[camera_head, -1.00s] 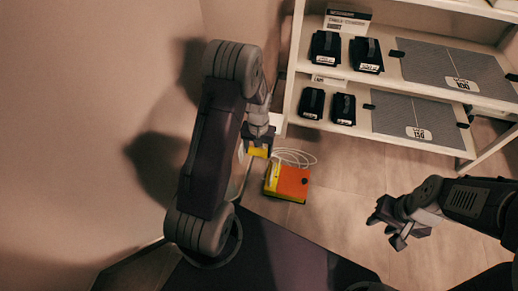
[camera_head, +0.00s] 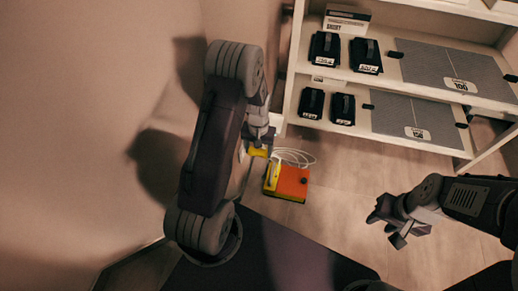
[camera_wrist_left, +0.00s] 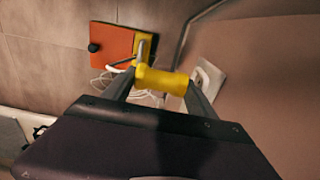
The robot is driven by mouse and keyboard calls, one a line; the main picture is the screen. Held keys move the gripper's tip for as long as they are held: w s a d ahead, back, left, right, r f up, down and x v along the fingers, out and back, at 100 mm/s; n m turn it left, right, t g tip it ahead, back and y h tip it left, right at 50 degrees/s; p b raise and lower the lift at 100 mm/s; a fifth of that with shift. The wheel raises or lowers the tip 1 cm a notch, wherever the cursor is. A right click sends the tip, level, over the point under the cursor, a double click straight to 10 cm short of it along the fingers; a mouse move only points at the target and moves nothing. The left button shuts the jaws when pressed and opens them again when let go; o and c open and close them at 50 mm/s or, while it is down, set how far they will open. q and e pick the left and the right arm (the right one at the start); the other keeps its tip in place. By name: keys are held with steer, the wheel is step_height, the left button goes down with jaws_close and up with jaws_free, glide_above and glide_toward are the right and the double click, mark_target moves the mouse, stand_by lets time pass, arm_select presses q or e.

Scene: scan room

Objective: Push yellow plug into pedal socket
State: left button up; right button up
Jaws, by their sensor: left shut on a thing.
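My left gripper (camera_wrist_left: 160,88) is shut on the yellow plug (camera_wrist_left: 162,80), which lies crosswise between its fingers. In the head view the plug (camera_head: 258,152) is a small yellow patch below my left gripper (camera_head: 260,143), partly hidden by the arm. A white wall plate (camera_wrist_left: 207,78) shows just right of the plug in the wrist view; contact between them cannot be told. The orange and yellow pedal (camera_head: 288,183) stands on the floor and also shows in the left wrist view (camera_wrist_left: 112,46). My right gripper (camera_head: 384,227) is open and empty, far right of the pedal.
A loose white cable (camera_head: 294,156) lies behind the pedal. A white shelf unit (camera_head: 385,143) with black packs and grey panels stands at the back right. A grey conduit (camera_wrist_left: 183,38) runs along the wall. Floor between pedal and right gripper is clear.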

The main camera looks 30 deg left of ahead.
arm_select(q)
steer(key=shift+a+r+p, duration=0.2)
steer(key=shift+a+p, duration=0.2)
steer(key=shift+a, duration=0.45)
steer(key=shift+a+p, duration=0.3)
steer(key=shift+a, duration=0.45)
steer(key=shift+d+r, duration=0.1)
steer(key=shift+w+d+p, duration=0.2)
steer(key=shift+d+p, duration=0.2)
steer(key=shift+d, duration=0.7)
stand_by(0.5)
steer(key=shift+s, duration=0.1)
